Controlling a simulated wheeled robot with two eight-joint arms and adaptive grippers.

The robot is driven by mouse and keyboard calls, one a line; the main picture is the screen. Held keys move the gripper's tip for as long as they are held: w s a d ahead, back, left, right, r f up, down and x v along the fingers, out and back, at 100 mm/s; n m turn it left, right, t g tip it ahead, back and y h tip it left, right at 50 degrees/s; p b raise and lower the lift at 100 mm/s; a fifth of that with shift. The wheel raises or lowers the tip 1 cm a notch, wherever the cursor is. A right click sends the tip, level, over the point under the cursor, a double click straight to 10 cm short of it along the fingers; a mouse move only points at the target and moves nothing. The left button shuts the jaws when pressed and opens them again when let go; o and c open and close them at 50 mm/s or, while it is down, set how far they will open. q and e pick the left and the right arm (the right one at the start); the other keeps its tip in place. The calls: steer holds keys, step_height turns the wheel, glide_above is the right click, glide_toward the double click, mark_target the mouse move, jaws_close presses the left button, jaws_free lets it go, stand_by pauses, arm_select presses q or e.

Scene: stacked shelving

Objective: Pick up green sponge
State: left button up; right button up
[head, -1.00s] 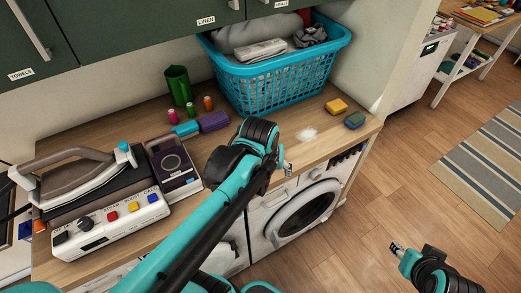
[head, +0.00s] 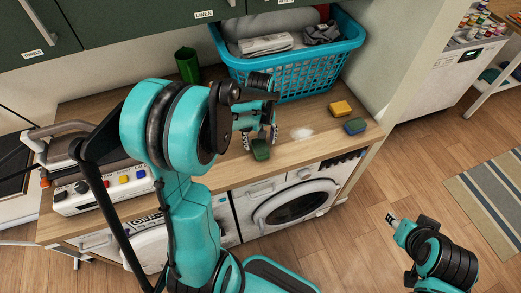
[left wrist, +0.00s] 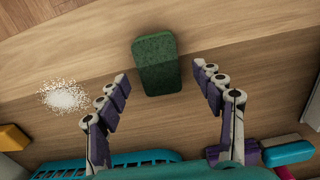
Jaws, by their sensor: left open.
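The green sponge (head: 261,149) lies on the wooden counter near its front edge, above the washing machine. My left gripper (head: 260,137) is open just behind and above it, with a finger on either side. In the left wrist view the green sponge (left wrist: 154,66) sits between and slightly beyond the tips of the open left gripper (left wrist: 161,74), with gaps on both sides. My right gripper (head: 392,219) is low at the right, away from the counter; its jaw state is too small to tell.
White powder (head: 302,134) lies right of the green sponge, with a yellow sponge (head: 341,108) and a blue-green sponge (head: 355,126) farther right. A teal laundry basket (head: 300,75) stands behind. A green cup (head: 187,65) stands at the back left.

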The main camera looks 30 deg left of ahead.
arm_select(q)
step_height(320, 180, down, 3)
steer(key=shift+r+b, duration=0.1)
steer(key=shift+b, duration=0.2)
steer(key=c, duration=0.8)
steer(key=shift+r, duration=0.45)
steer(key=r+p, duration=0.1)
steer(key=r, duration=0.1)
steer(key=r+p, duration=0.1)
steer(key=r, duration=0.1)
steer(key=shift+s+d, duration=0.2)
steer(key=s+d+r+p, duration=0.3)
steer(key=s+d+r, duration=0.3)
steer(key=s, duration=0.3)
steer(key=shift+s, duration=0.15)
steer(key=shift+d+r, duration=0.1)
steer(key=shift+c, duration=0.2)
